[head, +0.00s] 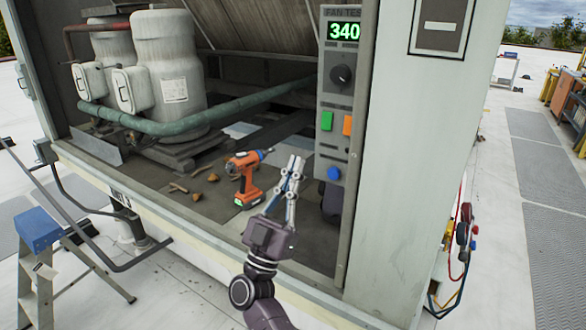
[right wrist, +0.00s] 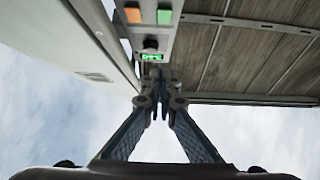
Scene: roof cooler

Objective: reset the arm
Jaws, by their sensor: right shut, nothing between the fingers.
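My right gripper (head: 294,166) reaches up from the bottom of the head view, in front of the open cooler cabinet (head: 120,195). Its fingers are shut and empty, pointing up just left of the fan test panel (head: 326,105). The right wrist view also shows the gripper (right wrist: 160,103) with its fingertips together, below the panel (right wrist: 152,38). The panel has a green display reading 340, a dark knob, a green button and an orange button. My left gripper is in neither view.
An orange cordless drill (head: 245,178) stands on the cabinet floor, left of my gripper, with small brown debris beside it. Two pale tanks (head: 168,70) and a green pipe (head: 190,122) fill the cabinet's left. A blue-topped stepladder (head: 38,232) stands outside at lower left.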

